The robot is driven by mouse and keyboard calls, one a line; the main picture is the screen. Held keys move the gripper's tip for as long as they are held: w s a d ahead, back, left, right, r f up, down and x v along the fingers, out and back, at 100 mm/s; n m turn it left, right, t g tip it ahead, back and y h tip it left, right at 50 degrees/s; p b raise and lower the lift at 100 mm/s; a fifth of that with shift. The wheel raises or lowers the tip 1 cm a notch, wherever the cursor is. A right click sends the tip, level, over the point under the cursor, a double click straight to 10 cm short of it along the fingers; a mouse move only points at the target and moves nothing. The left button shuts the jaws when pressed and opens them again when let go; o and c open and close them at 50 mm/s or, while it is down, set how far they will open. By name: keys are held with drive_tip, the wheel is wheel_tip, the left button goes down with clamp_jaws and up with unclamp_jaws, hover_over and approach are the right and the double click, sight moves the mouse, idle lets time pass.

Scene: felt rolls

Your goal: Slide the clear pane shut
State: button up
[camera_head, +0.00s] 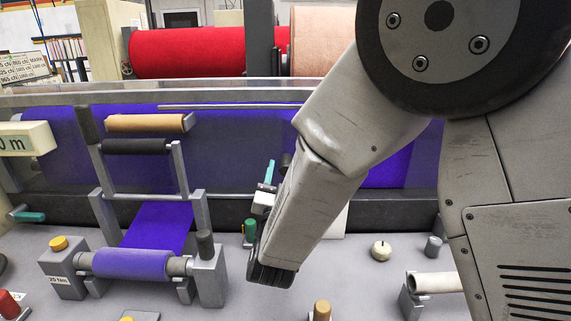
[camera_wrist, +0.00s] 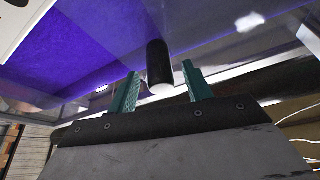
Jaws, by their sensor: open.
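The clear pane (camera_head: 230,150) stands upright behind the bench front, with purple felt showing through it. A thin rail along its top runs from left of centre to behind my arm. I cannot tell how far it is open. A dark cylindrical knob (camera_wrist: 158,62) with a pale end shows in the wrist view. It appears to be the pane's handle. My gripper (camera_wrist: 161,82) is open, with its green fingers to either side of the knob's near end in the picture; contact is not clear. In the head view my gripper (camera_head: 268,174) is partly hidden by my arm.
A purple felt roll (camera_head: 131,263) on stands is at front left, with brown and black rollers above. A red roll (camera_head: 190,52) lies behind the pane.

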sight(288, 154)
drive_tip(key=shift+x, duration=1.7)
clamp_jaws()
